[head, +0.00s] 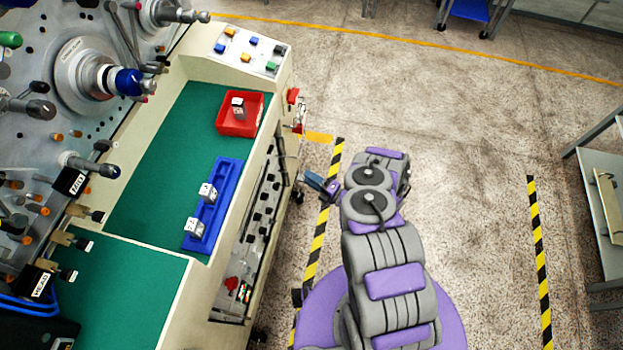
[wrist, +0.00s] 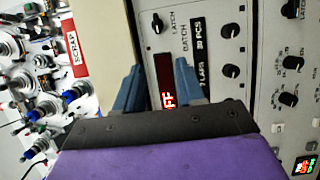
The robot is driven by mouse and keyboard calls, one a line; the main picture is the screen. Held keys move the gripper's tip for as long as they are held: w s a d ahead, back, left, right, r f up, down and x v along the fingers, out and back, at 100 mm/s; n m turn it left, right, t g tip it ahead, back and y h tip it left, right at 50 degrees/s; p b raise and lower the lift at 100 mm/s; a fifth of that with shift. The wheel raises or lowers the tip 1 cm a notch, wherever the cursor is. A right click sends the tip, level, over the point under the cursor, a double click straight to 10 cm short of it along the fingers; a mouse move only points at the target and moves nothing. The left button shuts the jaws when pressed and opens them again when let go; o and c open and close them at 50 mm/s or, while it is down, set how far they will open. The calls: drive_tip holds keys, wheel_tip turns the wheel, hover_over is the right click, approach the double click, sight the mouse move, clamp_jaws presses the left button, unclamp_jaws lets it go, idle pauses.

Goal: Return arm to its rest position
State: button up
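My arm (head: 385,260) is folded over my purple base in the head view, beside the machine. My gripper (head: 318,186) points left toward the machine's front panel and is small in this view. In the wrist view my gripper (wrist: 159,75) shows two blue fingers with a clear gap between them and nothing held. Behind the fingers is the control panel (wrist: 225,30) with black knobs and a red-lit display (wrist: 166,85).
A red tray (head: 257,128) holds one small part, and a blue tray (head: 230,182) holds two pale blocks, on the green worktop (head: 150,205). Winding spindles (head: 120,80) stand at left. A shelf unit (head: 600,190) is at right. The floor (head: 460,150) between is clear.

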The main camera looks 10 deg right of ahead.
idle(0.4)
drive_tip(key=w+r+m+h, duration=0.5)
drive_tip(key=w+r, duration=0.6)
drive_tip(key=w, duration=0.4)
drive_tip(key=s+d+r+m+g+h, duration=0.25)
drive_tip(key=r+m+g+h, duration=0.35)
drive_tip(key=r, duration=0.9)
drive_tip(key=s+d+r+m+h, duration=0.1)
drive_tip(key=s+d+r+m, duration=0.4)
drive_tip(key=s+r, duration=0.4)
drive_tip(key=s+r+m+g, duration=0.2)
drive_tip(key=s+r+m, duration=0.1)
drive_tip(key=s, duration=1)
drive_tip(key=s+r+m+g+h, duration=0.1)
drive_tip(key=s+r+m+g, duration=0.2)
drive_tip(key=s, duration=1)
drive_tip(key=s+r+m+g+b, duration=0.1)
drive_tip(key=s+r+m, duration=0.3)
drive_tip(key=s, duration=0.9)
drive_tip(key=shift+s+a+r+m+g, duration=0.3)
drive_tip(key=shift+s+m+g, duration=0.1)
drive_tip(key=shift+m+g, duration=0.45)
drive_tip(key=shift+d, duration=0.1)
